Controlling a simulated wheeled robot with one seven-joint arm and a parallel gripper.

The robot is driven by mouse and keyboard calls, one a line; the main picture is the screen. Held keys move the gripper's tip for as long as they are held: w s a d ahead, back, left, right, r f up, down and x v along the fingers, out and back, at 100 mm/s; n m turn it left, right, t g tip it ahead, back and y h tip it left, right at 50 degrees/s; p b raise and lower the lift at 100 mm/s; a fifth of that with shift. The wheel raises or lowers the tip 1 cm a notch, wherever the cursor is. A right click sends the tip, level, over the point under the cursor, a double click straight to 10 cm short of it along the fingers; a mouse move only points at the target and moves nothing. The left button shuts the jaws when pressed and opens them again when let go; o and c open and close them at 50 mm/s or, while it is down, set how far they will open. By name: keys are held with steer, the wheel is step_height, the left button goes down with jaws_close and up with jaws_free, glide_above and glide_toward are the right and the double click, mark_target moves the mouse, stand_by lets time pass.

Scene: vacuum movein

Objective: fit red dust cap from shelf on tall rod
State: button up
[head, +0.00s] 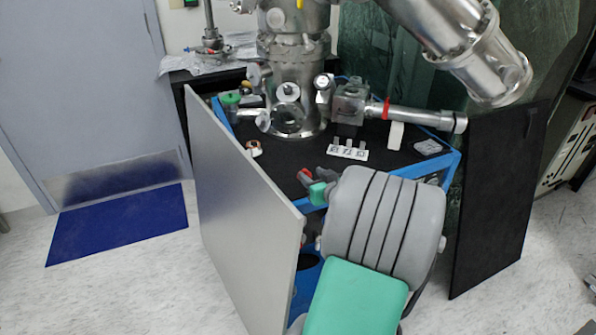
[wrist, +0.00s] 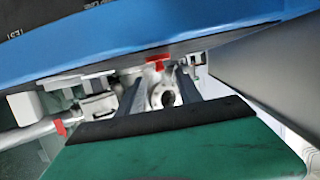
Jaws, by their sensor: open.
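A small red piece (head: 305,176), which looks like the red dust cap, shows at the table's front edge, beside my gripper (head: 315,180). In the wrist view a red piece (wrist: 157,62) lies beyond and between my two dark fingers, close to a blue edge. My gripper (wrist: 158,82) is open, its fingers apart with nothing visibly held. I cannot tell the exact gap between fingers and red piece. A white plate (head: 347,154) with several short grey posts stands on the black tabletop, behind and right of my gripper. Which one is the tall rod is unclear.
A steel vacuum chamber (head: 290,90) stands on the blue-edged table (head: 290,165), with a red-ringed tube (head: 425,118) reaching right. A large grey panel (head: 235,215) stands close left of my gripper. A dark panel (head: 500,195) stands at the right.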

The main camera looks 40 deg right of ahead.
mark_target(306, 172)
steer(key=x, duration=0.5)
steer(key=shift+w+f, duration=0.15)
steer(key=shift+w, duration=0.2)
steer(key=shift+f, duration=0.1)
jaws_close()
